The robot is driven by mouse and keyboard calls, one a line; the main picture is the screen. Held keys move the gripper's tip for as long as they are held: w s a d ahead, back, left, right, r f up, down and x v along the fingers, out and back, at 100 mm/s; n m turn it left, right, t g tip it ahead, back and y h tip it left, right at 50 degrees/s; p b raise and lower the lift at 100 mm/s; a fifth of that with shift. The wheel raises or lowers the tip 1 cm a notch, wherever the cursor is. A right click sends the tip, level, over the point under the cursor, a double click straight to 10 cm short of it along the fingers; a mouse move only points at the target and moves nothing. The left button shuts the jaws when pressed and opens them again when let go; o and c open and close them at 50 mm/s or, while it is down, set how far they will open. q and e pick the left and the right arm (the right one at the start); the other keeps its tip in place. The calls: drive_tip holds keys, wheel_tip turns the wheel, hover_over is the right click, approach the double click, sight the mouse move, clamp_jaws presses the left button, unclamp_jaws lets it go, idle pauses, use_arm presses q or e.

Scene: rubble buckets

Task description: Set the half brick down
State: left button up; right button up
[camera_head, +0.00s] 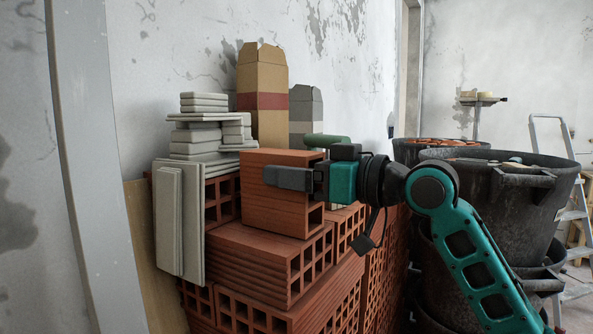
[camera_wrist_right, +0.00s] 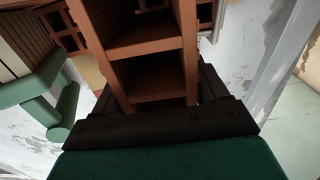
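The half brick (camera_head: 277,198) is a red-orange hollow block at the top of the brick stack (camera_head: 262,262). It is upright; I cannot tell whether its base touches the bricks below. My right gripper (camera_head: 290,179) reaches in from the right, one dark finger along the brick's near face; the far finger is hidden. In the right wrist view, the half brick (camera_wrist_right: 150,82) shows its open cells between the two dark fingers of the right gripper (camera_wrist_right: 157,92), which look closed against its sides. My left gripper is not in view.
Grey tiles (camera_head: 194,150) and tall cartons (camera_head: 262,95) stand behind the brick. A green object (camera_head: 325,141) lies behind the gripper. Black buckets (camera_head: 500,205) stand stacked at right, near my right arm. A ladder (camera_head: 552,140) is farther right.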

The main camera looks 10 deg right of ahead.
drive_tip(key=o, duration=0.3)
drive_tip(key=shift+o, duration=0.2)
drive_tip(key=shift+r, duration=0.3)
drive_tip(key=v, duration=1.2)
